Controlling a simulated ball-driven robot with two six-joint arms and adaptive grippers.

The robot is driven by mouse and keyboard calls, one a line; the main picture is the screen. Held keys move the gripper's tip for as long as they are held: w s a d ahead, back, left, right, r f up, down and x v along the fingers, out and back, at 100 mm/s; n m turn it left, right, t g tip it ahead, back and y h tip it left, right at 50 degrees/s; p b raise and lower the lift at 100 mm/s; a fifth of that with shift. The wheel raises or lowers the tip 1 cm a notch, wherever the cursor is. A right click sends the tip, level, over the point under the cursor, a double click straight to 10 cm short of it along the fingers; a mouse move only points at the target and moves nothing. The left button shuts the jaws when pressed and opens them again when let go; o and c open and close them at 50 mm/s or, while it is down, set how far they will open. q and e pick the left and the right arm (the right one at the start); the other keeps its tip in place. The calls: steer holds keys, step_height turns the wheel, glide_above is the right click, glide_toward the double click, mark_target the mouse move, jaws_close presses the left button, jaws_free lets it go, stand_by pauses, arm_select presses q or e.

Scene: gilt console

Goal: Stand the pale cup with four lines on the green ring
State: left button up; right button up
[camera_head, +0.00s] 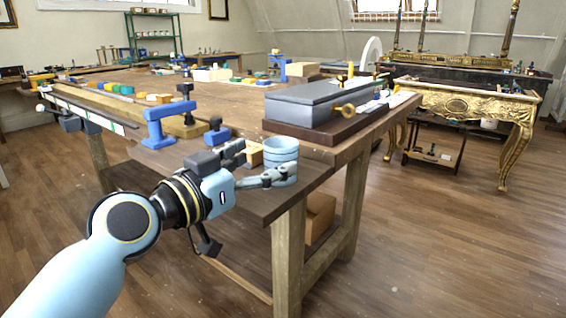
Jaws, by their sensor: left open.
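A pale blue cup (281,151) with thin darker lines around it stands upright near the front corner of the wooden workbench. The number of lines is too small to make out. My left gripper (264,167) reaches in from the left and is open at the cup. One finger passes in front of the cup's lower part and the other is to its left. I cannot tell whether either finger touches it. I cannot make out a green ring. My right gripper is not in view.
The workbench (232,92) has a small wooden block (249,154) beside the cup and a grey-lidded box (318,101) behind it. A blue clamp-like stand (158,128) is to the left. A gilt console (459,104) stands at right, with open floor before it.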

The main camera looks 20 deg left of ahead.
mark_target(271, 159)
arm_select(q)
steer(key=x, duration=0.5)
steer(key=shift+w+d+f, duration=0.15)
steer(key=shift+w+f, duration=0.1)
steer(key=c, duration=1.3)
